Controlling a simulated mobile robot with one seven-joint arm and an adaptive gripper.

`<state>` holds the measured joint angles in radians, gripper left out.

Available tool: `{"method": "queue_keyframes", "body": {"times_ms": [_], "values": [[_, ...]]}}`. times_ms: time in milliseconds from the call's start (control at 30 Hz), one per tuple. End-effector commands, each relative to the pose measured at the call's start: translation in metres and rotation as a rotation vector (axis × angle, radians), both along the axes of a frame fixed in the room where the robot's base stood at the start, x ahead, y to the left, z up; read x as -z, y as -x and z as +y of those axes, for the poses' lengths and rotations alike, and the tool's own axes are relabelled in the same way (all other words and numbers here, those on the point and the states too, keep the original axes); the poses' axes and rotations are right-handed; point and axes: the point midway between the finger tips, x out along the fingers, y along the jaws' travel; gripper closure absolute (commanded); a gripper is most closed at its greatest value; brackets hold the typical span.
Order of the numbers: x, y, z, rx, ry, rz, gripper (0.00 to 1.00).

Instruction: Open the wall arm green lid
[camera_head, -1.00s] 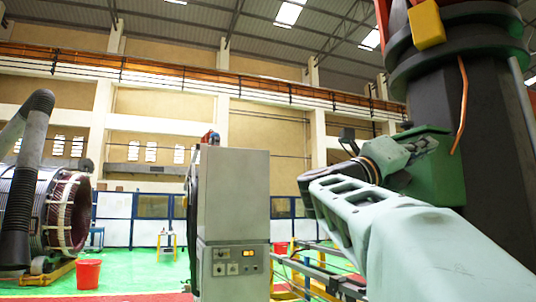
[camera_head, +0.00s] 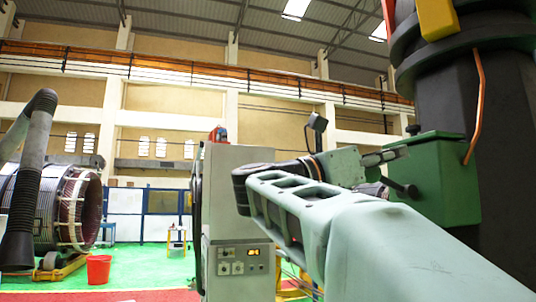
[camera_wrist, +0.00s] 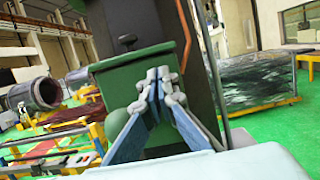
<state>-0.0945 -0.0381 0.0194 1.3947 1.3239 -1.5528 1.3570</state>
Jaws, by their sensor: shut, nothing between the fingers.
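The green box (camera_head: 443,178) is mounted on the dark column at the right of the head view. In the wrist view the box (camera_wrist: 114,88) fills the middle. Its green lid (camera_wrist: 135,56) looks closed, with a dark knob (camera_wrist: 127,41) on top. My gripper (camera_wrist: 158,84) is shut and empty, its fingertips together in front of the box's right part. I cannot tell whether they touch it. In the head view my wrist lies just left of the box, and the fingertips are hard to make out.
A grey control cabinet (camera_head: 236,215) stands left of my arm. A large stator (camera_head: 72,205) and a red bucket (camera_head: 98,269) are farther left on green floor. The dark column (camera_head: 445,85) rises behind the box. A dark wound bundle (camera_wrist: 250,80) lies at right in the wrist view.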

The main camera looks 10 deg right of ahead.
Motion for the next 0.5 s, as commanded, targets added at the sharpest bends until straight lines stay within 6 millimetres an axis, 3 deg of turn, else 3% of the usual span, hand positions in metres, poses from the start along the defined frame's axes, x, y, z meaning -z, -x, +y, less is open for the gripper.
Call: {"method": "queue_keyframes", "body": {"times_ms": [200,500], "values": [[-0.013,-0.002,-0.038,0.002,-0.001,0.002,1.0],[-0.015,-0.005,-0.059,0.0,0.0,0.002,1.0]]}}
